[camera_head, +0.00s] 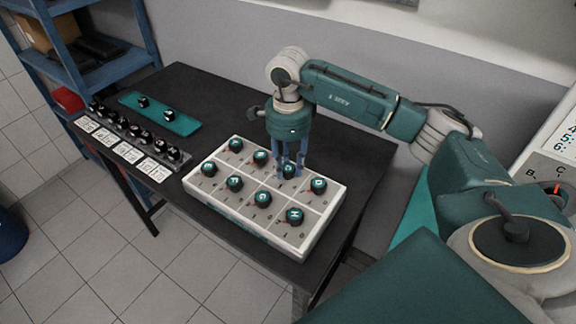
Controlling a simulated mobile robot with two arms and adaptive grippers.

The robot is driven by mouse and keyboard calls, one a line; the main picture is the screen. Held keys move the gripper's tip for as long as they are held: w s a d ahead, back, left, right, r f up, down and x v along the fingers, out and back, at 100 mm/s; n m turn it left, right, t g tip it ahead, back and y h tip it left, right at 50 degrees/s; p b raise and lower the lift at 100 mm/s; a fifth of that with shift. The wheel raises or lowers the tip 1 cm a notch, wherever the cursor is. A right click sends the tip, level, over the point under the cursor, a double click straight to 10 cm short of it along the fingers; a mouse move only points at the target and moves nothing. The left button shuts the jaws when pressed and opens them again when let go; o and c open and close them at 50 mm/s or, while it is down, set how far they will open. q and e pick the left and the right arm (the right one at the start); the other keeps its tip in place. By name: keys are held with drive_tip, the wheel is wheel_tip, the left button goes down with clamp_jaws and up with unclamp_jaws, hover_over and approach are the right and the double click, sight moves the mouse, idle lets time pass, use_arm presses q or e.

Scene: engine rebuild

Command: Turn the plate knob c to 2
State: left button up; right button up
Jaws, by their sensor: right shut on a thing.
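The white plate (235,220) on the dark table carries two rows of dark round knobs with teal lettered caps. My right gripper (289,172) points down at the third knob of the back row, which by its place is plate knob c (290,171). Its fingers are shut on this knob and partly hide its cap. I cannot read the knob's pointer or the number it faces. Knob D (318,184) is just right of the fingers. Front-row knobs G (262,199) and H (295,215) are nearer. My left gripper is not in view.
A teal strip (185,124) with two black knobs lies at the table's back left. A rail of several black knobs (145,134) with white cards (128,152) runs along the left edge. A blue shelf (85,65) stands behind. The dark table (215,110) is bare between them.

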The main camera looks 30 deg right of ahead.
sight(289, 167)
drive_tip(key=shift+w+d+r, duration=0.15)
drive_tip(key=shift+r, duration=0.05)
idle(0.3)
drive_tip(key=o, duration=1.1)
drive_tip(key=shift+o, duration=0.2)
drive_tip(key=shift+f, duration=0.1)
wheel_tip(289, 167, up, 12)
